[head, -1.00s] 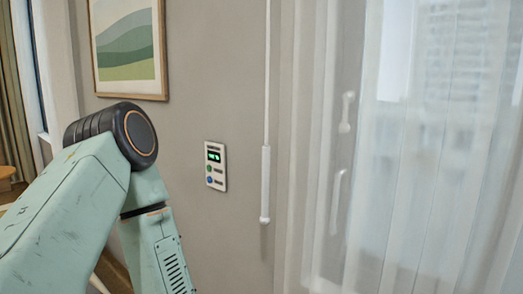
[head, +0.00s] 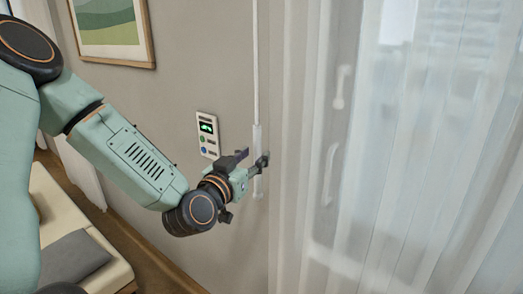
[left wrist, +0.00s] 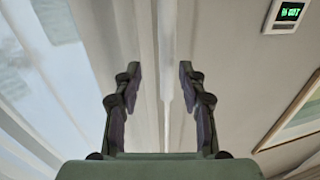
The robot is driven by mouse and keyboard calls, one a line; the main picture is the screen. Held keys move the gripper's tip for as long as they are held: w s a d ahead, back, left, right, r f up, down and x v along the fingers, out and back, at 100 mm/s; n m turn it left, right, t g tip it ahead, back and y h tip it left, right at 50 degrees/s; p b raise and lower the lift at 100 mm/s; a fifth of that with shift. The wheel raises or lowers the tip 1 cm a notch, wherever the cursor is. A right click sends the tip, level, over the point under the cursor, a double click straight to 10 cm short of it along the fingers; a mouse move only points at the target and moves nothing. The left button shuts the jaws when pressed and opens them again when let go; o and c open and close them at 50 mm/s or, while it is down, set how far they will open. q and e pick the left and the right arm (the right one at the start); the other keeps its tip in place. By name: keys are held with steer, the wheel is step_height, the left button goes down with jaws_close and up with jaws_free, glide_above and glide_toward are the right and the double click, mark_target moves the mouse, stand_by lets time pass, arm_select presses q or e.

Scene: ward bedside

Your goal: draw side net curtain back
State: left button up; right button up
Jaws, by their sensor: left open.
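The sheer white net curtain (head: 430,170) hangs across the window at the right of the head view. It also shows at the left of the left wrist view (left wrist: 70,85). A thin white wand (head: 255,70) hangs beside the curtain's left edge, with a thicker handle (head: 258,188) at its lower end. My left gripper (head: 254,160) is open at the height of this handle, its fingertips overlapping it in the picture. In the left wrist view the two fingers (left wrist: 158,75) stand apart. I cannot tell whether they touch the wand. My right gripper is out of view.
A small wall panel (head: 207,135) with a green display is just left of the left gripper. A framed picture (head: 112,30) hangs higher on the wall. A cream padded seat or bed (head: 70,215) stands at lower left. Window handles (head: 342,87) show behind the curtain.

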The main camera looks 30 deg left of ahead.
mark_target(257, 151)
arm_select(q)
steer(key=w, duration=0.2)
steer(key=w+a, duration=0.1)
steer(key=w, duration=0.1)
steer(key=shift+w, duration=0.55)
steer(key=shift+s+a, duration=0.3)
steer(key=shift+a, duration=0.1)
steer(key=shift+s+a, duration=0.1)
steer(key=shift+s, duration=0.1)
steer(key=shift+c, duration=0.6)
steer(key=shift+r, duration=0.1)
steer(key=shift+c, duration=0.7)
steer(key=shift+w+d, duration=0.35)
steer(key=shift+d, duration=0.15)
steer(key=c, duration=0.5)
steer(key=shift+a, duration=0.1)
jaws_close()
steer(key=shift+a, duration=0.2)
steer(key=shift+s+d, duration=0.1)
steer(key=shift+d, duration=0.05)
